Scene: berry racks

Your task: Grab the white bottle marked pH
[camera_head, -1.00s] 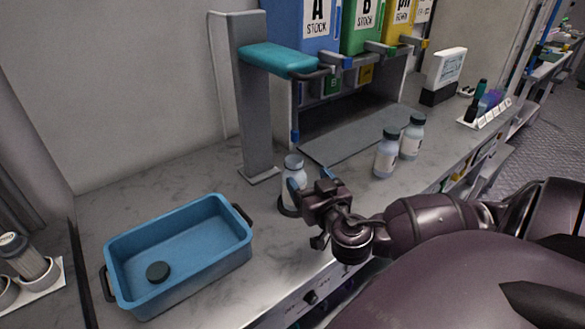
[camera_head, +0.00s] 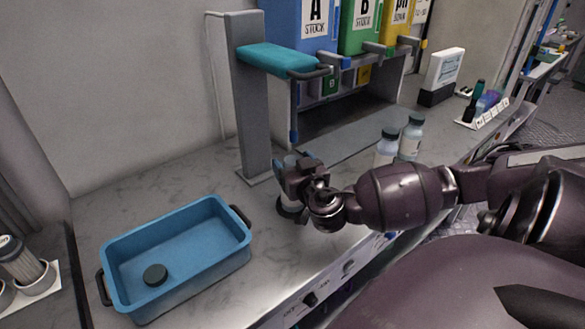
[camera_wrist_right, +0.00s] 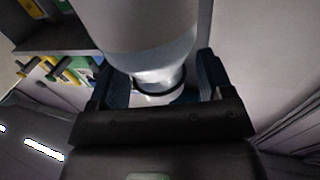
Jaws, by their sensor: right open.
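A white bottle without a cap stands by the foot of the grey post; in the head view my right gripper (camera_head: 297,172) covers most of it. In the right wrist view the white bottle (camera_wrist_right: 150,35) fills the top, with its narrow neck and a dark ring between my open fingers. I cannot tell whether the fingers touch it. No pH mark is readable on it. Two other pale bottles with dark caps, one at the left (camera_head: 387,148) and one at the right (camera_head: 411,138), stand further right, partly behind my right arm. My left gripper is not in view.
A blue tray (camera_head: 222,262) holding a dark round cap (camera_head: 155,275) sits at the front left of the counter. The grey post (camera_head: 252,110) with a teal arm (camera_head: 275,59) rises behind my gripper. Stock containers A (camera_head: 312,45), B (camera_head: 358,35) and pH (camera_head: 396,30) hang above.

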